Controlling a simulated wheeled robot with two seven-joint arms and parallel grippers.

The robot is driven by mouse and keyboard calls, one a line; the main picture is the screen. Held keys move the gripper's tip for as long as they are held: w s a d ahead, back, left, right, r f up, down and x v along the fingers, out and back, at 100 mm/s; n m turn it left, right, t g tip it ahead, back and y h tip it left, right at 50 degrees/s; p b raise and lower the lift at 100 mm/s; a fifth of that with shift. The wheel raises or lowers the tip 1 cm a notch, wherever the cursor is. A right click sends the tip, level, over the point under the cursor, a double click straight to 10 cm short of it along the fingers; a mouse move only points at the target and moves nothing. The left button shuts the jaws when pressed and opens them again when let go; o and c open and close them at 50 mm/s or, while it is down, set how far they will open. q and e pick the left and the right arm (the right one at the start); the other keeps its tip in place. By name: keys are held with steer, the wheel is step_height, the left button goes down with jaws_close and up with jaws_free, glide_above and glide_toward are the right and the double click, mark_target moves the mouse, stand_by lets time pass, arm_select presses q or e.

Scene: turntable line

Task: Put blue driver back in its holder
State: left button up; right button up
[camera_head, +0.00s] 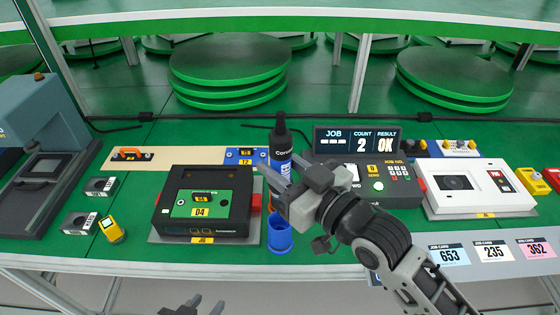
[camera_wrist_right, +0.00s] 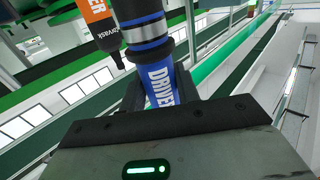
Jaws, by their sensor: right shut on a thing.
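The blue driver (camera_head: 281,143), with a black top and blue body, stands roughly upright in my right gripper (camera_head: 281,188). That gripper is shut on its body, and the blue "DRIVER" label (camera_wrist_right: 160,84) shows between the jaws in the right wrist view. A blue cup-shaped holder (camera_head: 281,240) is at the table's front edge, just below the gripper. The driver's lower end is hidden by the gripper, so I cannot tell its exact height over the holder. My left gripper (camera_head: 204,305) is at the bottom edge, partly cut off, with its fingertips apart and empty.
An orange-labelled driver (camera_wrist_right: 97,20) is close beside the blue one. A black fixture (camera_head: 160,208) with a green panel lies left of the holder. A control box (camera_head: 404,192) and a white fixture (camera_head: 480,203) are to the right. Green turntables (camera_head: 228,65) are behind.

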stand_by(0.4)
steer(key=shift+f+b, duration=0.65)
steer(key=shift+f, duration=0.3)
steer(key=shift+f+b, duration=0.5)
steer(key=shift+f, duration=0.6)
steer(key=shift+f+b, duration=0.4)
steer(key=shift+f, duration=0.2)
